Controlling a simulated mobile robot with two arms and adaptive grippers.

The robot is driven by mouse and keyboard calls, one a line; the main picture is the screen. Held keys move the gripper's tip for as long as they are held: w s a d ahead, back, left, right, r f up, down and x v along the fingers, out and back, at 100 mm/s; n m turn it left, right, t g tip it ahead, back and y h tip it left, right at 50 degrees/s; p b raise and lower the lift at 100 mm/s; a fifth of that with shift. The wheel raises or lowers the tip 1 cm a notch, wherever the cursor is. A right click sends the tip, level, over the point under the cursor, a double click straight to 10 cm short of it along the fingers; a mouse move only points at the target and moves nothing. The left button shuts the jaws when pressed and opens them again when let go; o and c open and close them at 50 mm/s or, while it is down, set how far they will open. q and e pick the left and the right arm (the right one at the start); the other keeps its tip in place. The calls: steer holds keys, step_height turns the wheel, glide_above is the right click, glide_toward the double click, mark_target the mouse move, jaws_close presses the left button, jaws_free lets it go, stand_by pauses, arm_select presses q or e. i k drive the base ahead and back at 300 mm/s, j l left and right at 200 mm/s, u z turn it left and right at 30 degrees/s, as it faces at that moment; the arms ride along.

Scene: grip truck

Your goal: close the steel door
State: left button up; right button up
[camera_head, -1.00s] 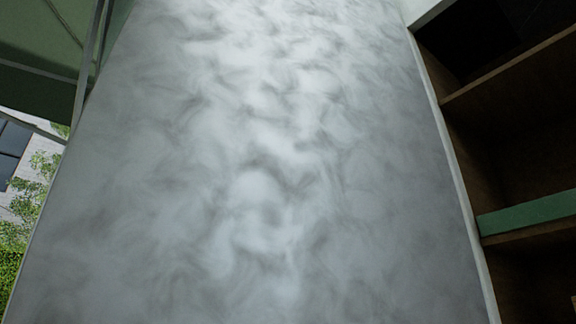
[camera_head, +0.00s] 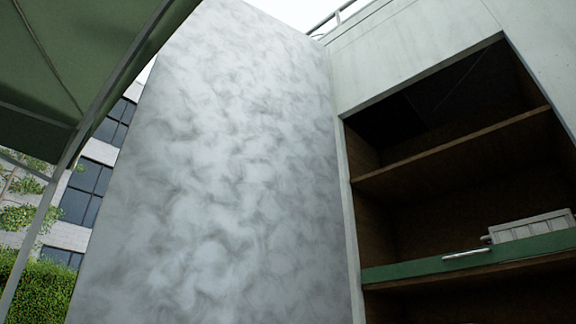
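The steel door (camera_head: 215,170) is a tall, mottled grey panel that fills the left middle of the head view. It stands swung open, its right edge along the left side of a cabinet opening (camera_head: 450,170) in a pale wall. Its lower end is cut off by the frame. Neither of my grippers shows in the head view, so I cannot see whether either touches the door.
The opening holds brown shelves (camera_head: 455,150), a green ledge (camera_head: 470,258) with a small silver handle (camera_head: 466,254), and a light grey box (camera_head: 535,226). A green canopy with a metal pole (camera_head: 95,110) is at upper left. A hedge (camera_head: 42,285) and building (camera_head: 95,185) lie beyond.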

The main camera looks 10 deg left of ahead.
mark_target(221, 203)
steer(key=j+z, duration=0.1)
steer(key=z, duration=0.3)
steer(key=j+z, duration=0.1)
steer(key=z, duration=0.35)
steer(key=j+z, duration=0.1)
steer(key=z, duration=0.3)
steer(key=j+z, duration=0.1)
steer(key=z, duration=0.3)
steer(key=j+z, duration=0.15)
steer(key=z, duration=0.25)
steer(key=k+j, duration=0.15)
steer(key=j, duration=0.25)
steer(key=k+j, duration=0.15)
steer(key=j, duration=0.2)
steer(key=k+j, duration=0.15)
steer(key=j, duration=0.25)
steer(key=k+j, duration=0.15)
steer(key=j, duration=0.2)
steer(key=k+j+z, duration=0.1)
steer(key=j, duration=0.3)
steer(key=k+j, duration=0.2)
steer(key=j, duration=0.15)
steer(key=k+j, duration=0.2)
steer(key=j, duration=0.2)
